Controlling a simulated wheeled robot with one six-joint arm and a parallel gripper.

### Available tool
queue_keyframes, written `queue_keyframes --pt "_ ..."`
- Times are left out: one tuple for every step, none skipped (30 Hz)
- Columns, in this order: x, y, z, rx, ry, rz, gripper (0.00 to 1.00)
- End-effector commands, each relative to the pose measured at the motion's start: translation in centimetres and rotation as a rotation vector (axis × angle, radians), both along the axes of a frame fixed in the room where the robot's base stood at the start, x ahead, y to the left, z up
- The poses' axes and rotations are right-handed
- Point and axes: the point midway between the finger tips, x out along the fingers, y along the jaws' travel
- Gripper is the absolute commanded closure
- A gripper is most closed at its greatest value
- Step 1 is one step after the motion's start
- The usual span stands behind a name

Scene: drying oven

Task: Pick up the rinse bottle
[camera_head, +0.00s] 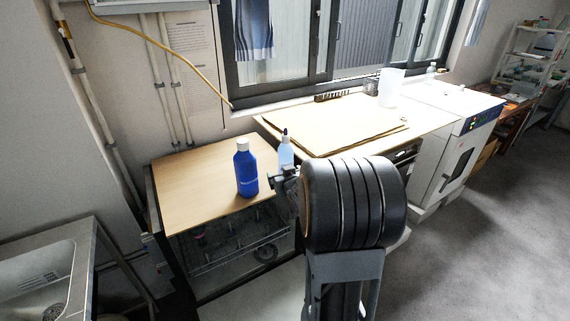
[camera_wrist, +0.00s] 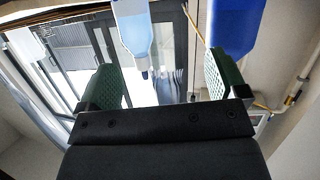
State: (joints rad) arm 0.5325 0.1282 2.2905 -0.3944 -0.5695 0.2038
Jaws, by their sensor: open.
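Two bottles stand upright on the wooden top of a low cabinet. The pale, translucent one with a blue nozzle looks like the rinse bottle (camera_head: 286,153); my arm partly hides its lower part in the head view. A dark blue bottle (camera_head: 246,172) with a pale cap stands just left of it. My gripper (camera_head: 284,183) is close to the pale bottle. In the wrist view, the jaws (camera_wrist: 162,78) are open and empty. There the rinse bottle (camera_wrist: 133,28) appears upside down between the fingers, nearer the left one. The blue bottle (camera_wrist: 236,24) shows past the right finger.
The wooden cabinet top (camera_head: 200,175) is clear left of the bottles. Brown sheets (camera_head: 330,122) and a white jug (camera_head: 390,87) lie on the counter to the right. A white oven (camera_head: 455,160) stands further right, and a sink (camera_head: 45,275) at lower left.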

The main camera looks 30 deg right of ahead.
Motion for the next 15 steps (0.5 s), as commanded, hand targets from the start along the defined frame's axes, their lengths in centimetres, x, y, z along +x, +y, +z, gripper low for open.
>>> queue_keyframes --pt "0.2 -1.6 -0.8 -0.005 -0.051 -0.001 0.09" --pt "0.2 -2.3 -0.9 -0.007 -0.086 0.002 0.09" --pt "0.3 -3.1 -1.1 -0.012 -0.128 0.008 0.09" --pt "0.3 -3.5 -1.2 -0.014 -0.156 0.013 0.09" --pt "0.3 -4.0 -1.2 -0.017 -0.182 0.018 0.09" --pt "0.3 -4.4 -1.4 -0.018 -0.212 0.024 0.09" --pt "0.2 -4.8 -1.4 -0.02 -0.233 0.028 0.09" --pt "0.2 -5.0 -1.5 -0.019 -0.25 0.032 0.09" --pt "0.2 -5.2 -1.5 -0.021 -0.27 0.038 0.09" --pt "0.3 -5.4 -1.5 -0.02 -0.281 0.041 0.09" --pt "0.4 -5.6 -1.5 -0.021 -0.291 0.044 0.09" --pt "0.8 -5.8 -1.5 -0.021 -0.301 0.047 0.09" --pt "1.2 -6.0 -1.5 -0.021 -0.306 0.049 0.09" --pt "1.7 -6.1 -1.5 -0.022 -0.31 0.05 0.09" --pt "2.4 -6.2 -1.5 -0.022 -0.312 0.052 0.09"
